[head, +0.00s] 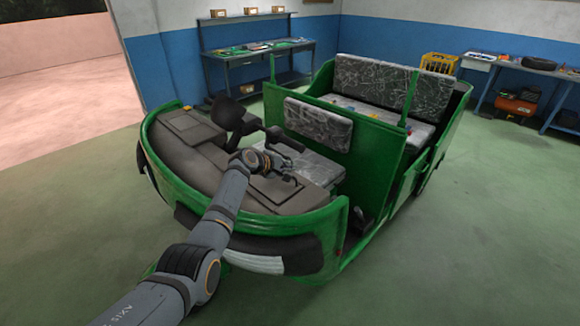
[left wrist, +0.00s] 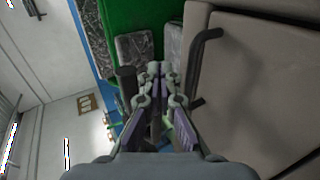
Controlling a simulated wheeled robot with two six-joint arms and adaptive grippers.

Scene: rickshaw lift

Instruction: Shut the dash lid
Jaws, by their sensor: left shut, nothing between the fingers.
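The dash lid (head: 283,197) is a grey-brown rectangular panel on the right part of the green rickshaw's dash (head: 215,178). In the head view it looks about level with the dash top; a small gap cannot be judged. In the left wrist view a broad grey-brown panel (left wrist: 255,90) fills the right side, with a dark bar-like handle (left wrist: 199,65) along its left edge. My left gripper (head: 290,177) is shut and empty, just over the lid's far edge; whether it touches is unclear. Its fingers also show in the left wrist view (left wrist: 160,72). My right gripper is not in view.
The steering wheel (head: 227,115) stands left of my gripper. A patterned seat back (head: 318,123) and green partition rise behind it. Workbenches stand along the walls; the floor around the rickshaw is clear.

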